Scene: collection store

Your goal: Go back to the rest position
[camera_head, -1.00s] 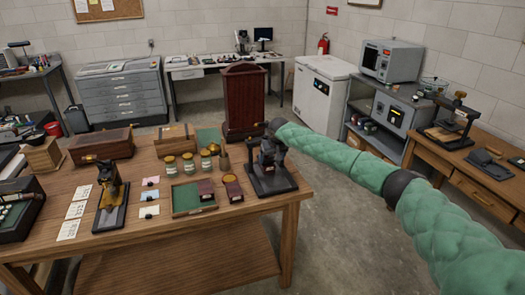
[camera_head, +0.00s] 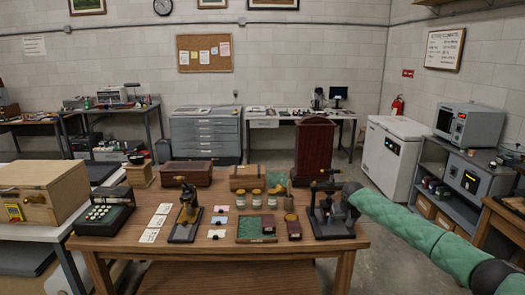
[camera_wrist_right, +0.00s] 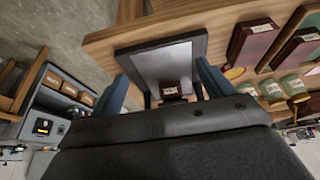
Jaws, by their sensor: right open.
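My right arm comes in from the right in the head view. Its gripper (camera_head: 337,208) is at the black press (camera_head: 320,231) at the right end of the wooden table (camera_head: 222,247). In the right wrist view the blue-grey fingers of this gripper (camera_wrist_right: 163,85) stand apart on either side of a small dark red labelled block (camera_wrist_right: 171,90). The block rests by the press's grey plate (camera_wrist_right: 162,62); I cannot tell whether a finger touches it. My left gripper is in no view.
Floor is free between the table and the white chest freezer (camera_head: 393,155).

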